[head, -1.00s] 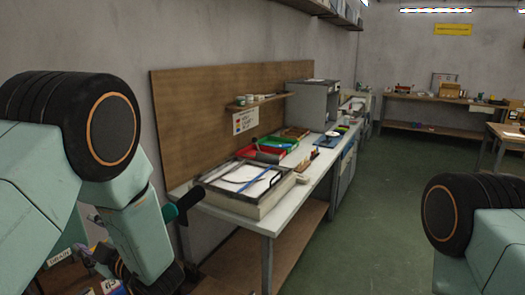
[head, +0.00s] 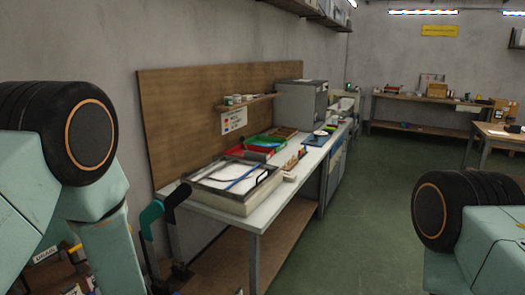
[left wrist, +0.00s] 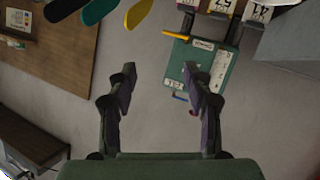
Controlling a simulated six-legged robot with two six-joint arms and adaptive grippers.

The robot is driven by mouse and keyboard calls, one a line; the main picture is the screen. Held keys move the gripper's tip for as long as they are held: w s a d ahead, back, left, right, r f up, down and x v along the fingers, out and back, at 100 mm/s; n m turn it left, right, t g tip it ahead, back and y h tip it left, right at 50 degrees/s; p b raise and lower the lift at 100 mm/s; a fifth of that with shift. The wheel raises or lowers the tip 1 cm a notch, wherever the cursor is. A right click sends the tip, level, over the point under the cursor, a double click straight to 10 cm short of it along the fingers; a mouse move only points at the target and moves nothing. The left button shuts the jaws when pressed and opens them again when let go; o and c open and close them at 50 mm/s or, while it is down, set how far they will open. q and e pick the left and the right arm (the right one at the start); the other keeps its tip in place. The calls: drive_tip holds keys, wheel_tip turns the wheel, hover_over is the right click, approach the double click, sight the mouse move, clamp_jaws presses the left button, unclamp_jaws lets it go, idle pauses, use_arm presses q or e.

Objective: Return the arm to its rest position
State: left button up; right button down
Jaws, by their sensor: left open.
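My left gripper (left wrist: 161,95) shows in the left wrist view, its two dark fingers spread apart with nothing between them. Below its fingers is only plain wall or floor and a teal-green box (left wrist: 197,75). In the head view my left arm comes in from the left edge, and its gripper cannot be made out. My right arm shows only at the right edge; its gripper is out of view. Foot-shaped boards stand beside the arm, a teal one (head: 150,213) and a black one (head: 177,195). In the wrist view a yellow board (left wrist: 138,13) also shows.
A white bench (head: 237,222) holds a shallow frame tray (head: 215,202), a green tray (head: 268,142) and a grey cabinet (head: 298,103). A brown board (head: 185,120) stands behind it. The green floor (head: 345,240) right of the bench is clear. Labelled boxes sit at lower left.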

use_arm(q)
drive_tip(key=s+d+f+m+g+h+b, duration=0.2)
drive_tip(key=s+d+f+m+h, duration=0.15)
drive_tip(key=s+f, duration=0.4)
drive_tip(key=s+d+f+m+g+h+b, duration=0.25)
drive_tip(key=s+f+m, duration=0.2)
drive_tip(key=f, duration=0.65)
drive_tip(key=s+d+f+m+g+h+b, duration=0.1)
drive_tip(key=s+f+g+b, duration=0.1)
drive_tip(key=s+f, duration=0.3)
drive_tip(key=s+d+f+m+g+h+b, duration=0.1)
drive_tip(key=s+f+b, duration=0.3)
drive_tip(key=s, duration=0.6)
drive_tip(key=s+d+f+m+g+h+b, duration=0.1)
drive_tip(key=s+d+f+g+b, duration=0.2)
drive_tip(key=s+f, duration=0.2)
drive_tip(key=s, duration=0.3)
drive_tip(key=shift+s+f, duration=0.2)
drive_tip(key=shift+f, duration=0.1)
drive_tip(key=shift+d, duration=0.1)
drive_tip(key=shift+w, duration=0.1)
drive_tip(key=shift+c, duration=1.4)
